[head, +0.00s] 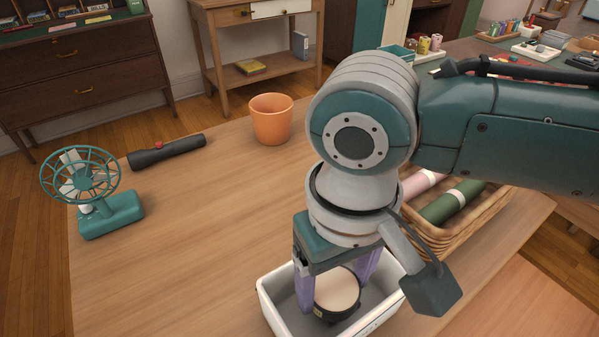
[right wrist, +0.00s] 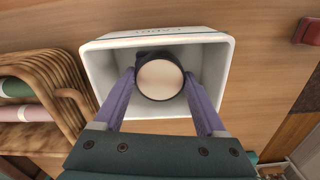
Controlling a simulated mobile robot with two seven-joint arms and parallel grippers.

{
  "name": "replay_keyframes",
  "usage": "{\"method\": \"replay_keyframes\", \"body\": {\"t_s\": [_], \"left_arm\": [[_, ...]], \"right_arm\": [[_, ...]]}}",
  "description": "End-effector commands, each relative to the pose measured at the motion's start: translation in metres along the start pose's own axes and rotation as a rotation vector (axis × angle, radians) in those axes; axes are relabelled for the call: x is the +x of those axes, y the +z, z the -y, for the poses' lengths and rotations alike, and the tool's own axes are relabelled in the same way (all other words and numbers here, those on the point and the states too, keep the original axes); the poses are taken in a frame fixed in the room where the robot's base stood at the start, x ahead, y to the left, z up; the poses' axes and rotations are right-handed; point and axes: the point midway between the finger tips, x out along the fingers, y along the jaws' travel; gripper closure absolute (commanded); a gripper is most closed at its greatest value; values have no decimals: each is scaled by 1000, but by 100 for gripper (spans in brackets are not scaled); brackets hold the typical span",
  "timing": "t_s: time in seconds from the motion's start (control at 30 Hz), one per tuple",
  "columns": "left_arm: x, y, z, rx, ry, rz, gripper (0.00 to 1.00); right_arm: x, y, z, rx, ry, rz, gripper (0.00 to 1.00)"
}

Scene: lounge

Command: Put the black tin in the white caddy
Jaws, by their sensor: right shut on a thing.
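The black tin (head: 338,292) has a pale cream top and dark sides. My right gripper (head: 338,285) is shut on it, with one purple finger on each side. The white caddy (head: 277,310) is an open rectangular box with lettering on its wall. The tin is within the caddy's opening; I cannot tell whether it touches the floor. In the right wrist view, the tin (right wrist: 160,79) sits between the fingertips (right wrist: 160,82), near the lettered wall of the caddy (right wrist: 107,75). My left gripper is not in view.
A wicker basket (head: 463,232) with rolled cloths stands right of the caddy. An orange pot (head: 271,119), a black flashlight (head: 167,151) and a teal fan (head: 95,195) stand farther back and left. The wooden table between them is clear. A red object (right wrist: 307,31) shows in the right wrist view.

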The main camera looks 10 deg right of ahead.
Motion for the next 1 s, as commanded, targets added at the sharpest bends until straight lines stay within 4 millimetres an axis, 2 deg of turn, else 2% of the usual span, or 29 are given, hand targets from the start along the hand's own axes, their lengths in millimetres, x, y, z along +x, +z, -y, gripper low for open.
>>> {"method": "replay_keyframes", "body": {"t_s": [0.07,0.1,0.3,0.53,0.63,0.77,1.0], "left_arm": [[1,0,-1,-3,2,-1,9],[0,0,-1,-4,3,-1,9],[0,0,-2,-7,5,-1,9],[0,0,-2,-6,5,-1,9],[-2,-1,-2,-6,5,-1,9],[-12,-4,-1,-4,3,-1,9],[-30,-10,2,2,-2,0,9]], "right_arm": [[3,0,0,1,-1,1,89],[3,0,0,1,0,1,23],[2,0,0,0,0,1,1],[2,0,0,0,0,0,0],[-4,0,0,0,0,-1,0],[-27,0,0,1,-1,-1,0],[-83,-1,0,1,-1,-2,0]]}}
